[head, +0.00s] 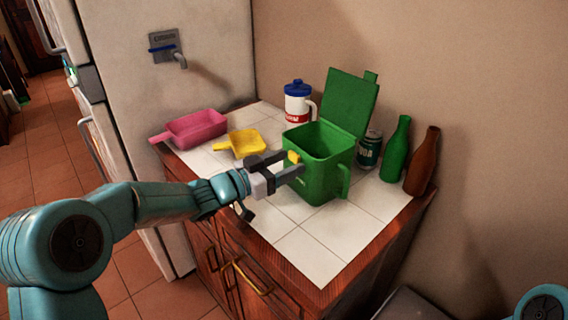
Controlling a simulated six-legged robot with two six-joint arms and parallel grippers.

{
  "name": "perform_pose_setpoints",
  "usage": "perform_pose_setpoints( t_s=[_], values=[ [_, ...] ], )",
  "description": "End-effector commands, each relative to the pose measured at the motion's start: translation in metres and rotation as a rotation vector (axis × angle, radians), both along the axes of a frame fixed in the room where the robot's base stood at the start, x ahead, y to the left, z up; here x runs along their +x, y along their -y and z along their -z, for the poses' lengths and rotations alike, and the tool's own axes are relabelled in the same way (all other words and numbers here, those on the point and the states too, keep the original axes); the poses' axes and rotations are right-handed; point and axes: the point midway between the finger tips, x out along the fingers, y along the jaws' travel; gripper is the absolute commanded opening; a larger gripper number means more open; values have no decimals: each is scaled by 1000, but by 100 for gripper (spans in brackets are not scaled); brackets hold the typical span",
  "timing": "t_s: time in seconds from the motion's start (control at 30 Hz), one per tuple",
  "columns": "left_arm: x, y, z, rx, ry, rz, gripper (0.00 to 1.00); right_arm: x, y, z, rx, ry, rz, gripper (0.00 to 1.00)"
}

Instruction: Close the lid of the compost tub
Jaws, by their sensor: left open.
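The green compost tub (317,178) stands on the white tiled counter. Its green lid (349,103) is open, raised and leaning back behind the tub, with a small tab at its upper right corner. My left gripper (294,163) is open at the front left of the tub, at about rim height in the picture. Its fingers overlap the tub's front wall, and I cannot tell whether they touch it. My right gripper is out of view.
A pink scoop (196,129) and a yellow scoop (246,143) lie to the left. A white jug with a blue lid (298,103) stands behind. A can (369,150), green bottle (396,150) and brown bottle (423,163) stand right of the tub. The front counter tiles (318,252) are clear.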

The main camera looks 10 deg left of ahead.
Motion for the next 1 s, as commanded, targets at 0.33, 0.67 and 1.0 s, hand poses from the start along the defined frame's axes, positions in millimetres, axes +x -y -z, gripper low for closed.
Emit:
perform_pose_setpoints(
  t_s=[0.33,0.67,1.0],
  values=[
    [0,0,0,0,0,0,2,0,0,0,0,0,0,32],
    [1,1,0,0,0,0,0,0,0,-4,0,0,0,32],
    [1,1,0,0,0,0,64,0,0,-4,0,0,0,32]
  ],
)
